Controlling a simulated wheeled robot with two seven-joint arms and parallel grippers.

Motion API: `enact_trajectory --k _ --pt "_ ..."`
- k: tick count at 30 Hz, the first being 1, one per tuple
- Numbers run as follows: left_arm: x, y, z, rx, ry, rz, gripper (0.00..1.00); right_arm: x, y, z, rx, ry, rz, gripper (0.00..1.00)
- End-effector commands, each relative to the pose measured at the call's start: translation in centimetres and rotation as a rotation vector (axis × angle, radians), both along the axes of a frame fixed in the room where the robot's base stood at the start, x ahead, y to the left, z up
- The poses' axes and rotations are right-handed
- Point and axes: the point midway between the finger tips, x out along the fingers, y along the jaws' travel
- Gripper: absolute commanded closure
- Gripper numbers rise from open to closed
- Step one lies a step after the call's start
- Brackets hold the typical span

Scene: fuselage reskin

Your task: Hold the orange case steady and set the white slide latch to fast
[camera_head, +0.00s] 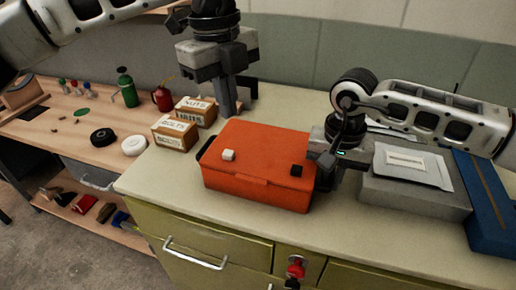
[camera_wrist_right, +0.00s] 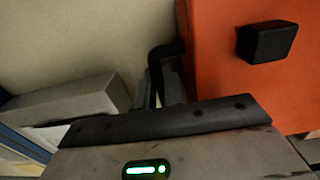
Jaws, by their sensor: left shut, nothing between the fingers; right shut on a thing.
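The orange case (camera_head: 258,152) sits closed on the cabinet top. A small white slide latch (camera_head: 228,155) is on the left of its lid, and a small black block (camera_head: 297,170) is on the right; I cannot read any setting marks. My left gripper (camera_head: 229,112) is shut and empty, pointing down just behind the case, apart from the white latch. My right gripper (camera_head: 323,184) is at the case's right end, shut on its black side handle (camera_wrist_right: 158,68), which is partly hidden. The black block (camera_wrist_right: 267,42) also shows in the right wrist view.
Two labelled cardboard boxes (camera_head: 174,133) stand left of the case. A grey box with a white packet (camera_head: 412,165) and a blue object (camera_head: 483,200) lie to the right. The cabinet top (camera_head: 165,175) is clear in front. A red key knob (camera_head: 296,267) is below.

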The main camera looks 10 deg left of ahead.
Motion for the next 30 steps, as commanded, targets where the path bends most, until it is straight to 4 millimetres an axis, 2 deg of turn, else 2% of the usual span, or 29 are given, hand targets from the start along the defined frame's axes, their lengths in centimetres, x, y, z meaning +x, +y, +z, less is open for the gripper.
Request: enact_trajectory --k 6,11,23,26,30 --pt "-0.3 -1.3 -0.1 -0.170 0.101 0.345 1.00 0.0 0.0 0.1 0.000 0.000 0.000 1.00" --pt "-0.3 -1.6 0.1 -0.226 0.150 0.485 1.00 0.0 0.0 0.1 0.000 0.000 0.000 1.00" --pt "-0.3 -1.7 -0.1 -0.231 0.156 0.502 1.00 0.0 0.0 0.1 0.000 0.000 -0.001 1.00" --pt "-0.4 -2.0 -0.9 -0.229 0.158 0.500 1.00 0.0 0.0 0.1 0.000 0.000 -0.001 1.00" --pt "-0.6 -2.8 -3.2 -0.229 0.159 0.499 1.00 0.0 0.0 0.1 0.000 0.000 -0.001 1.00"
